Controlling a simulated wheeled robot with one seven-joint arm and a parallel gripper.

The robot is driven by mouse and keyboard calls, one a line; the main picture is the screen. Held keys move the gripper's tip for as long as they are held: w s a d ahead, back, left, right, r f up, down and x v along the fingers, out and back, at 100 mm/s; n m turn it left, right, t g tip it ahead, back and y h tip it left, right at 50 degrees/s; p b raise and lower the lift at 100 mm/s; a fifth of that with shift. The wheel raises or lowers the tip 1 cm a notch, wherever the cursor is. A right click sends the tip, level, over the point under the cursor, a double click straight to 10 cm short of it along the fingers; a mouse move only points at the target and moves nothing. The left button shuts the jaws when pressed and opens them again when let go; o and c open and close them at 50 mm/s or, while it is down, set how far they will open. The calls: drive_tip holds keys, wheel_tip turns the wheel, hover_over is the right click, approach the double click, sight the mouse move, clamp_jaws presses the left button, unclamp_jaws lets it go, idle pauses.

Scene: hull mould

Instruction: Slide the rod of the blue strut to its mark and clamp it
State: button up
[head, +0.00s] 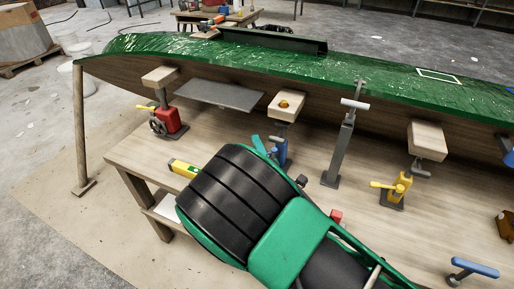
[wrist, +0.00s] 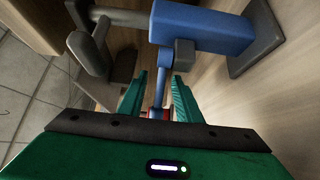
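The blue strut stands on the bench under the green-covered hull, and its blue body (head: 279,153) shows beyond my arm in the head view. In the wrist view its blue body (wrist: 205,28) lies across the top, with the grey rod (wrist: 128,18) reaching left. A blue lever (wrist: 160,82) hangs from the grey collar (wrist: 184,53) toward my gripper (wrist: 158,92). My gripper's two teal fingers lie on either side of the lever, with narrow gaps showing. Something red shows low between them. No mark on the rod can be made out.
A red jack (head: 168,121), a grey strut (head: 341,150) and a yellow strut (head: 397,188) stand along the bench. A yellow level (head: 184,169) lies beside my arm.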

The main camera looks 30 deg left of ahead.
drive_tip(key=shift+s+a, duration=0.1)
drive_tip(key=v, duration=0.7)
drive_tip(key=shift+f, duration=0.1)
drive_tip(key=shift+v, duration=1.9)
drive_tip(key=shift+c, duration=0.3)
